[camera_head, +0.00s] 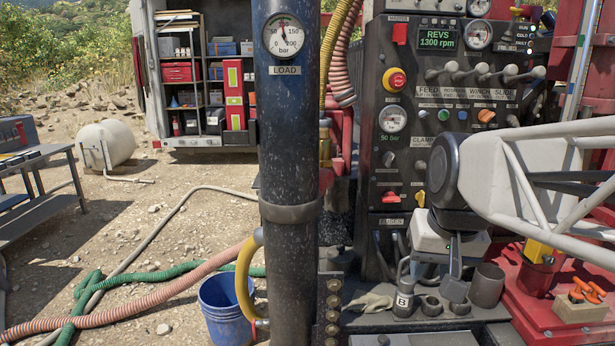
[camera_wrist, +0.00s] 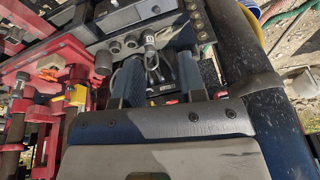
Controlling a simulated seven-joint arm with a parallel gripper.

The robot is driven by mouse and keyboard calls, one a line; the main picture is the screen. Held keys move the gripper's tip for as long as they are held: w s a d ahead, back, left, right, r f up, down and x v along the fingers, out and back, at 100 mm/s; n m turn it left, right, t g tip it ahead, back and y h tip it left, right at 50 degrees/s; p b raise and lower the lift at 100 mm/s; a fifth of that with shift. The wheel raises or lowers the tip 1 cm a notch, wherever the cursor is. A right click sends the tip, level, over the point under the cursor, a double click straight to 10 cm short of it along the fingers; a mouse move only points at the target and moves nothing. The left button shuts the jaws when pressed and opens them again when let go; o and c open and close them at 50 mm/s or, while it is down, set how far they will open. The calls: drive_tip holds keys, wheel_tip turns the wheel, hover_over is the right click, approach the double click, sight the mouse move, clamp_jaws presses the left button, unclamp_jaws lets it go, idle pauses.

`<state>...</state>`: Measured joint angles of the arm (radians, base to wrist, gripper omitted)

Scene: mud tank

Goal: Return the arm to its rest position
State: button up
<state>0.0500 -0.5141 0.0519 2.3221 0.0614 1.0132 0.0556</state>
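My arm reaches in from the right in the head view, its dark rounded wrist in front of the drill control panel (camera_head: 430,110). My gripper (camera_head: 454,288) points down below the wrist, above a row of dark cups or sockets on the bench. In the wrist view, the two bluish fingers of my gripper (camera_wrist: 157,84) stand apart, and no held object shows between them. A small grey fitting marked B (camera_head: 404,302) stands upright just left of the gripper; it also shows beyond the fingers in the wrist view (camera_wrist: 150,40).
A dark column (camera_head: 288,150) with a pressure gauge stands left of the arm. Panel levers (camera_head: 483,72) are close behind the wrist. A dark cup (camera_head: 487,286) stands right of the gripper, near red machinery (camera_head: 550,315). A blue bucket (camera_head: 222,305) and hoses lie on the ground left.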

drive_tip(key=s+f+n, duration=0.1)
drive_tip(key=s+f, duration=0.8)
drive_tip(key=f, duration=0.1)
drive_tip(key=shift+a+g+h, duration=0.3)
